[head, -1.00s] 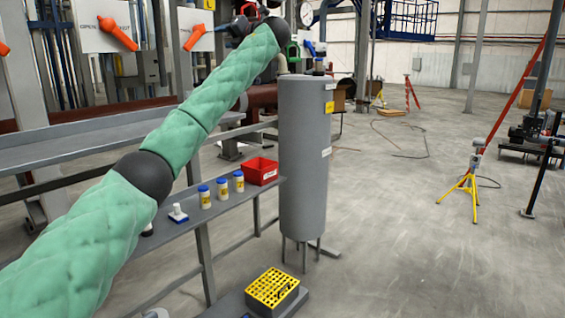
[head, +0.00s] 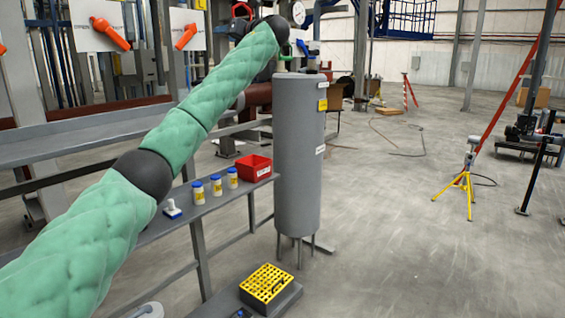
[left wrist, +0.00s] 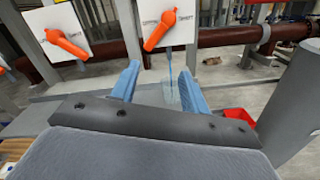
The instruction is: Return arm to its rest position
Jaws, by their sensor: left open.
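My left arm, in green quilted sleeves, reaches up and across the left half of the head view. Its gripper is hard to make out there near the dark wrist joint. In the left wrist view, the blue fingers of my left gripper (left wrist: 158,69) stand apart, and nothing is held between them. Beyond them are two white panels, with a left orange handle (head: 110,33) and a right orange handle (head: 186,36). The handles also show in the left wrist view (left wrist: 64,43), the right one closer to the fingers' line (left wrist: 160,28). My right gripper is not in view.
A grey cylinder (head: 299,160) on legs stands right of the arm. The narrow shelf holds white bottles with blue caps (head: 198,192) and a red bin (head: 254,168). A yellow rack (head: 267,282) sits low in front. Open floor lies right, with a yellow tripod (head: 466,190).

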